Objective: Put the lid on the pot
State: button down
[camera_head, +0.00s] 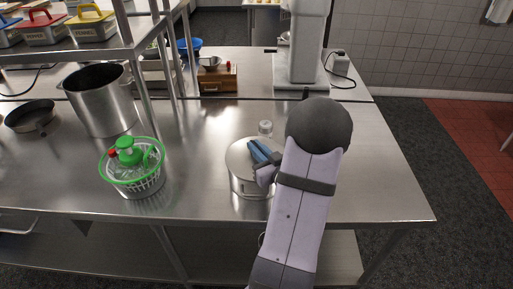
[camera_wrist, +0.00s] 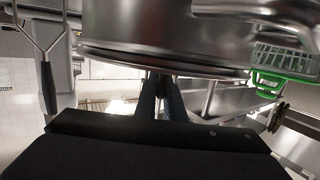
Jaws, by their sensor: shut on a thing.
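The pot (camera_head: 248,186) is a low steel pot standing on the steel counter, right of the green-rimmed basket. The flat round steel lid (camera_head: 237,157) is over its mouth, level or nearly so. My gripper (camera_head: 262,153), with blue fingers, is shut at the top middle of the lid; the part it grips is hidden by the fingers. The wrist view is upside down: the pot's side (camera_wrist: 150,25) fills the top, the lid's edge (camera_wrist: 165,66) lies along its rim, and my gripper (camera_wrist: 161,82) meets the lid. I cannot tell whether the lid is fully seated.
A small clear bottle (camera_head: 265,128) stands just behind the lidded pot. The counter (camera_head: 375,180) is clear to the right.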

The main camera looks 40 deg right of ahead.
jog(key=shift+f, duration=0.15)
dwell(0.4)
jog(key=c, duration=1.8)
grip_release()
jog(key=shift+o, duration=0.2)
jog(key=shift+s, duration=0.1)
jog(key=shift+b+v, duration=1.15)
jog(key=shift+v, duration=2.4)
